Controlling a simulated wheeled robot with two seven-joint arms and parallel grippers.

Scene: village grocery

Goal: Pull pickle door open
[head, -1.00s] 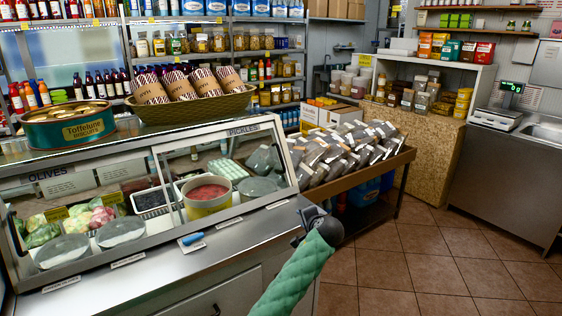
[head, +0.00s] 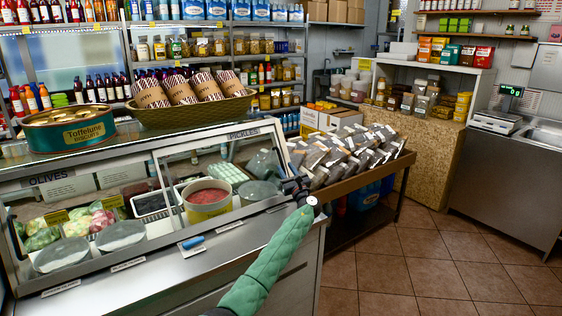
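The pickle door is the slanted glass panel (head: 226,166) on the right half of the counter display case, under the "PICKLES" label (head: 243,134). It appears closed, its metal frame lying along the case front. My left gripper (head: 295,187), dark and small at the end of a green quilted arm sleeve, is at the lower right corner of the door. I cannot tell whether it touches the frame, and its fingers are too small and dark to read. My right gripper is not in view.
The "OLIVES" door (head: 75,205) is at the left. A wooden rack of bags (head: 350,172) is behind the gripper.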

